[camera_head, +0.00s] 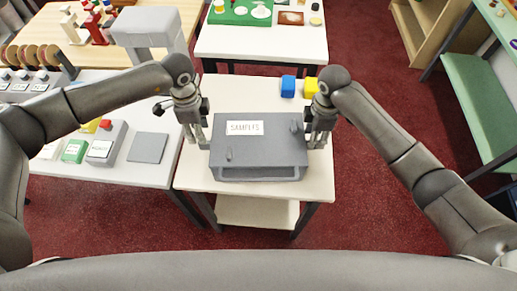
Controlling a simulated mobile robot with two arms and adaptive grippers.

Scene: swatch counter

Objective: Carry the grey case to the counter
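The grey case (262,152) has a white "SAMPLES" label and knobs on its top. It sits level over a small white table (325,178) in the middle of the view; I cannot tell whether it rests on it. My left gripper (202,142) is at the case's left side and my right gripper (318,142) at its right side, both pointing down. The fingers are close to the case's sides, but their grip is too small to make out. A white counter (150,178) stands to the left, close beside the table.
The counter holds a flat grey pad (148,147), a grey labelled box (107,145) and a green box (75,151). Red carpet (385,215) is free to the right.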

